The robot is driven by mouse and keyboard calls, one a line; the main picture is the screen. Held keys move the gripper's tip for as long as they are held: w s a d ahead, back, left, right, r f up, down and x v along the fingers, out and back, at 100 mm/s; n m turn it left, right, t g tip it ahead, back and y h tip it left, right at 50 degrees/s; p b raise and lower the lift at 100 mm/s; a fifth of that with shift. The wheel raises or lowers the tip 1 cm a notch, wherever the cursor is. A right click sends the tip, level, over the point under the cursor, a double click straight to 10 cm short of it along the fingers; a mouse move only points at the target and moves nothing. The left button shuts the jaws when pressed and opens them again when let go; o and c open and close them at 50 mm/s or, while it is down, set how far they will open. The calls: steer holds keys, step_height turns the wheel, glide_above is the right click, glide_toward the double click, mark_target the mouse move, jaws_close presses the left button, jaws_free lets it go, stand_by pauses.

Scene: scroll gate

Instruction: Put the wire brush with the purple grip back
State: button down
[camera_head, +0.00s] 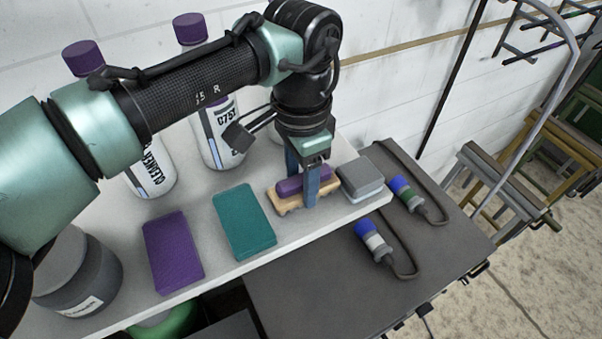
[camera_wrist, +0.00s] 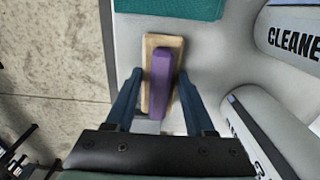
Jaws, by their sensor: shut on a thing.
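The wire brush with the purple grip (camera_head: 289,187) has a light wooden block under its purple handle. It is at the right part of the pale shelf (camera_head: 190,203), between a teal block and a grey block. In the wrist view the brush (camera_wrist: 161,75) lies lengthwise between the blue fingers. My gripper (camera_head: 301,192) points down and is shut on the brush, one finger on each side. It also shows in the wrist view (camera_wrist: 158,105). I cannot tell whether the brush touches the shelf or is just above it.
A teal block (camera_head: 244,222) and a purple block (camera_head: 173,252) lie to the left. A grey block (camera_head: 361,179) is close on the right. Cleaner bottles (camera_head: 219,135) stand behind. A dark lower surface (camera_head: 330,292) in front holds two corded, blue-tipped items (camera_head: 374,243).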

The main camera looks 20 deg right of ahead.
steer(key=shift+f, duration=0.1)
steer(key=shift+c, duration=1.3)
jaws_free()
